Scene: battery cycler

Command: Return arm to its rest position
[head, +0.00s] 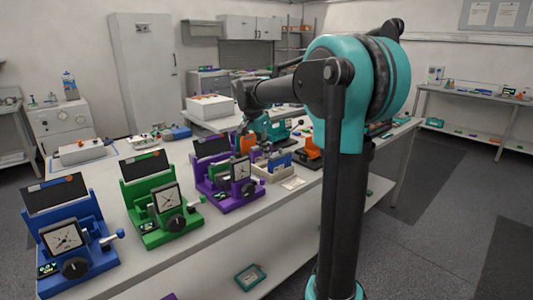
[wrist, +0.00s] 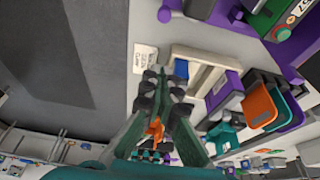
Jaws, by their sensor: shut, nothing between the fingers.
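My arm rises in the front right of the head view, with a teal joint at its top, and reaches left over the bench (head: 215,240). In the wrist view my gripper (wrist: 163,76) points away from the camera. Its dark fingers are together with nothing held. Behind it lie a pale tray (wrist: 200,60) and a white label card (wrist: 145,58). In the head view my gripper is hard to make out among the devices behind the forearm.
A blue device (head: 75,262), a green one (head: 165,230) and a purple one (head: 235,195) stand in a row along the bench. An orange device (head: 309,148) stands farther back. A white box (head: 210,106) is behind. The floor (head: 440,215) right of the bench is clear.

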